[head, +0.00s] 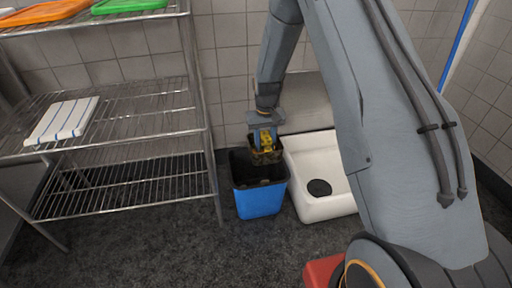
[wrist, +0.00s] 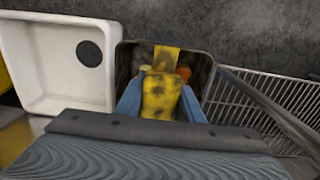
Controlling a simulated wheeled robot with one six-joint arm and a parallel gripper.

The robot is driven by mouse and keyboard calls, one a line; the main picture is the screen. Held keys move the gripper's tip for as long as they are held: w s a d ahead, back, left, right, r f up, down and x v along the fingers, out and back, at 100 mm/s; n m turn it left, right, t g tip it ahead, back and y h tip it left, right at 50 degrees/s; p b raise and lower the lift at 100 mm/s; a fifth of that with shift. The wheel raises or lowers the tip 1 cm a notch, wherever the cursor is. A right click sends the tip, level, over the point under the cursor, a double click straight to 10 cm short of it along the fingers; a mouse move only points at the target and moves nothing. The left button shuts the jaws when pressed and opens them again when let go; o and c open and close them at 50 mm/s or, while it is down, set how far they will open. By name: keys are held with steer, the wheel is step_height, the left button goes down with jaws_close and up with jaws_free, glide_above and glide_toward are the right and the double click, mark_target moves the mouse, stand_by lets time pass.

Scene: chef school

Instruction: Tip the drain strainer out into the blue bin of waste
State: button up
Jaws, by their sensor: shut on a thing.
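My gripper (head: 266,136) is shut on the yellow handle of the drain strainer (head: 268,158), a square, brownish basket. It hangs above the back part of the blue bin (head: 259,201), and looks roughly upright. In the wrist view, the blue fingers (wrist: 160,100) stand on both sides of the yellow grip, and the strainer's rim (wrist: 123,53) shows around it. Orange and pale bits show inside the strainer beside the handle. The blue bin stands on the floor with a dark interior; its contents are hard to make out. The strainer appears to hide the bin in the wrist view.
A white floor sink (head: 318,207) with a round dark drain stands right beside the bin; it also shows in the wrist view (wrist: 52,62). A wire shelf rack (head: 130,130) with a striped towel (head: 62,119) stands to the left. Dark floor is clear in front.

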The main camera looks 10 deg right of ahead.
steer(key=w+f+t+b, duration=1)
steer(key=w+t+b, duration=0.4)
steer(key=t+b, duration=0.7)
steer(key=shift+b, duration=0.65)
stand_by(0.8)
stand_by(1.0)
